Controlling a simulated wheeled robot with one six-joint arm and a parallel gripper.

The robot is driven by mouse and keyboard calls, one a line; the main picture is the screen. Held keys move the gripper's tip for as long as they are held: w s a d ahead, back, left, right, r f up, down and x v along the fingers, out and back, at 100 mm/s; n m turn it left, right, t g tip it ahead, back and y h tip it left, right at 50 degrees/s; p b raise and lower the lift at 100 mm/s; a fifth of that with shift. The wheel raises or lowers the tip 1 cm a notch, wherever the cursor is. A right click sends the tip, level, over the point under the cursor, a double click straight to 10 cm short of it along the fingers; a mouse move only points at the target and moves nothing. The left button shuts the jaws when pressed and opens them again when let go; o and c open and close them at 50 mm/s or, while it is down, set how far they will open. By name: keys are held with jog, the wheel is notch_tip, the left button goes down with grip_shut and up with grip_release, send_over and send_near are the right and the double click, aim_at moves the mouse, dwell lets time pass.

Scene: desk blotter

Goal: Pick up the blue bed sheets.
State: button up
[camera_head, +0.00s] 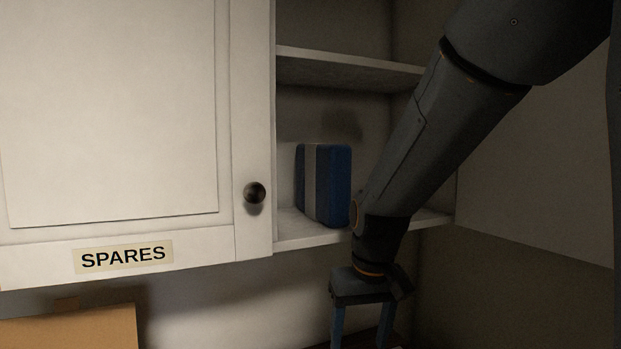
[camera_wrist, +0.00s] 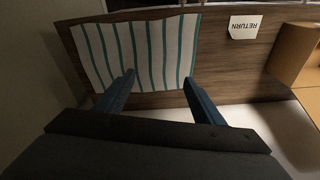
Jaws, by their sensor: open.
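The blue bed sheets (camera_head: 334,186) are a folded blue bundle with a pale band around it. They stand upright on the lower shelf (camera_head: 296,235) of the open cabinet in the head view, just left of my arm. My gripper (camera_head: 361,338) is below that shelf, pointing down, with its fingers apart and nothing between them. In the wrist view my gripper (camera_wrist: 158,84) also shows open, above a wooden surface with a striped cloth. The bed sheets do not show in the wrist view.
A closed white cabinet door (camera_head: 110,110) labelled SPARES is at the left. An upper shelf (camera_head: 340,70) is above the sheets. The striped cloth (camera_wrist: 140,50) and a RETURN label (camera_wrist: 245,27) lie on the wooden surface (camera_wrist: 215,70). A tan box (camera_wrist: 295,55) is at its right.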

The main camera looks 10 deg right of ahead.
aim_at(342, 147)
jog(key=w+r+n+y+p, duration=0.1)
jog(key=w+r, duration=0.1)
jog(key=r, duration=1.2)
jog(key=w+r+p, duration=0.1)
jog(key=w+r, duration=0.1)
jog(key=r, duration=1.1)
jog(key=w+r, duration=0.1)
jog(key=r, duration=0.1)
jog(key=w+a+r+n+t, duration=0.1)
jog(key=w+r, duration=0.1)
jog(key=w+r+t+b, duration=0.1)
jog(key=w+r, duration=0.1)
jog(key=shift+w+a+r+n, duration=0.1)
jog(key=shift+a+r+n, duration=0.15)
jog(key=shift+r+n, duration=0.05)
jog(key=shift+t+h, duration=0.3)
jog(key=shift+w+p+x, duration=0.15)
jog(key=shift+p+x, duration=0.8)
jog(key=shift+x, duration=0.95)
jog(key=shift+w+p+x, duration=0.15)
jog(key=shift+p+x, duration=0.8)
jog(key=shift+x, duration=0.9)
jog(key=shift+r, duration=0.15)
jog(key=c, duration=1.5)
jog(key=shift+o, duration=0.2)
jog(key=shift+r, duration=0.3)
